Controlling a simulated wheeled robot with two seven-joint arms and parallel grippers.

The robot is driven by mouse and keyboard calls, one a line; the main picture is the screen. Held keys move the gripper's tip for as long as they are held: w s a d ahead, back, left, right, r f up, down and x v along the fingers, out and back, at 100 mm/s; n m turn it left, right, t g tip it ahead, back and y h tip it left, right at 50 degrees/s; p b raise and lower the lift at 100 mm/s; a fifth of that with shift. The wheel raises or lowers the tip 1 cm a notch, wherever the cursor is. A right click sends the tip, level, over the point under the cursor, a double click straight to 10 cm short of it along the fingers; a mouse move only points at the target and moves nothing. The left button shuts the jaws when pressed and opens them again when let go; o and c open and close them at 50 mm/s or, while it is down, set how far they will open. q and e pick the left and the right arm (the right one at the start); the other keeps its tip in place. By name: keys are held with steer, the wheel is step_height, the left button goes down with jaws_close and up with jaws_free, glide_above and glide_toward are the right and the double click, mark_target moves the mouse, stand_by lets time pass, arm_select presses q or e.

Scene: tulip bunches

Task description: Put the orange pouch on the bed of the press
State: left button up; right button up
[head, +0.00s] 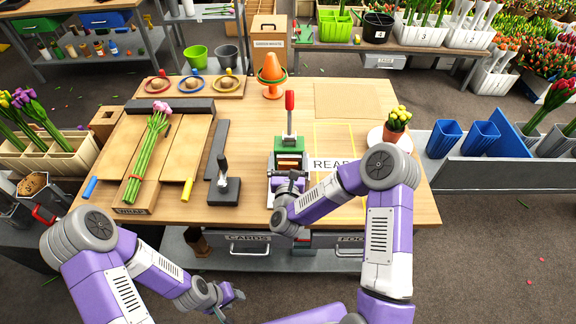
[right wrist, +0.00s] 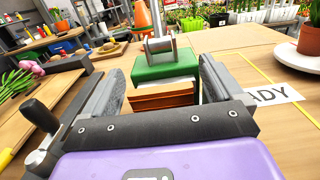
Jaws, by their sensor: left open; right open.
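The press (head: 289,145) stands near the middle of the table, with a red-knobbed lever and a green block. In the right wrist view its green block (right wrist: 165,72) sits above an orange-brown layered piece (right wrist: 163,98). I cannot tell whether this piece is the orange pouch or part of the press; no other pouch is clear. My right gripper (head: 289,178) is at the front of the press, open, its fingers either side of the orange-brown piece in the right wrist view (right wrist: 165,92). My left gripper (head: 232,298) is open and empty, low in front of the table.
Pink tulips (head: 150,150) lie on a wooden board at left. A black-handled tool (head: 223,185) stands left of the press. A potted plant (head: 397,122) on a white saucer and a READY label (head: 330,163) are at right. An orange cone (head: 271,72) stands behind.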

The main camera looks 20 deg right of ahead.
steer(key=shift+s+f+p, duration=0.15)
steer(key=shift+f+p, duration=0.15)
steer(key=shift+p, duration=0.35)
steer(key=shift+s+r+p, duration=0.15)
steer(key=shift+r+p, duration=0.05)
steer(key=shift+p, duration=0.15)
steer(key=v, duration=0.6)
steer(key=shift+s+a+b, duration=0.15)
steer(key=shift+s+b, duration=0.1)
steer(key=shift+b, duration=0.1)
steer(key=shift+r+v, duration=0.1)
steer(key=shift+v, duration=1.1)
steer(key=shift+r+v, duration=0.15)
steer(key=shift+v, duration=1.05)
